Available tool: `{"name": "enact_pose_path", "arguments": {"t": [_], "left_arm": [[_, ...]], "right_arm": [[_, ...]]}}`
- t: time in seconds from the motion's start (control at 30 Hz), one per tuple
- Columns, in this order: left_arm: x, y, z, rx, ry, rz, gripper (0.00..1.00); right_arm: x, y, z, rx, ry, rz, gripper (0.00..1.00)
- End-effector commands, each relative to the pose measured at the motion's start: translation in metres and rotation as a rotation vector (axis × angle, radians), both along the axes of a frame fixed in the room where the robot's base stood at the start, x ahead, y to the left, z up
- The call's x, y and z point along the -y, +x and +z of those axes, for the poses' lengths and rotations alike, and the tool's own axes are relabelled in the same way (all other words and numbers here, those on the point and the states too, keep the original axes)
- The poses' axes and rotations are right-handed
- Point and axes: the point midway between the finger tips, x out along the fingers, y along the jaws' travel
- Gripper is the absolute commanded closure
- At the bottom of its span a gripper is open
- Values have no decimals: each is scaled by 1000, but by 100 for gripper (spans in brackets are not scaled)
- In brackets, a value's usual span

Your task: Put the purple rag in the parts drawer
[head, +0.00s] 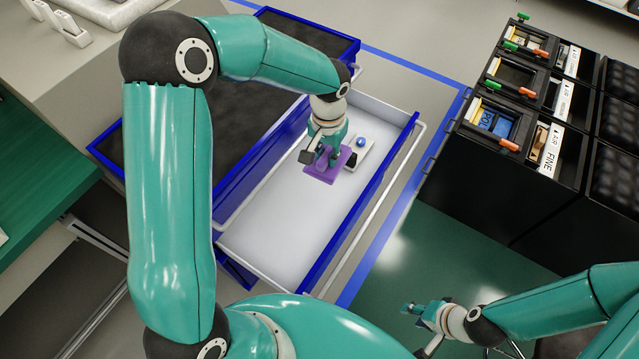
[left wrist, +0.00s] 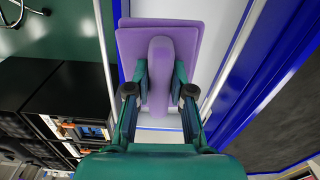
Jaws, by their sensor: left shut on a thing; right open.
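The purple rag (head: 316,170) is over the white floor of the open blue-sided drawer (head: 270,228), in its upper half. My left gripper (head: 325,156) reaches down into the drawer and is shut on the rag. In the left wrist view both fingers pinch a raised fold of the rag (left wrist: 160,65), with its flat part spread beyond them. I cannot tell whether the rag touches the drawer floor. My right gripper (head: 421,327) is open and empty, low over the green floor, outside the drawer.
The drawer's lower half is bare. A dark cabinet (head: 480,165) with labelled bins stands at the right.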

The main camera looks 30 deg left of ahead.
Motion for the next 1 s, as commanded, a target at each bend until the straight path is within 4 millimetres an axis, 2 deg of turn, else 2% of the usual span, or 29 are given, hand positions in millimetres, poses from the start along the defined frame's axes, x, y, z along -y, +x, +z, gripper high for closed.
{"name": "enact_pose_path", "arguments": {"t": [0.03,0.17,0.4,0.6,0.8,1.0], "left_arm": [[-3,-3,-15,4,2,0,100],[-11,-15,-26,7,8,-9,100],[-26,-48,-47,7,10,-31,100],[-36,-79,-64,5,4,-52,100],[-41,-100,-71,3,-3,-66,100],[-42,-107,-83,-3,-5,-71,100]], "right_arm": [[0,0,-26,-1,0,0,59],[0,0,-68,-1,0,0,59],[0,0,-149,-1,0,0,59],[0,0,-204,-1,0,0,59],[0,0,-232,-1,0,0,59],[0,0,-242,0,0,0,59]]}}
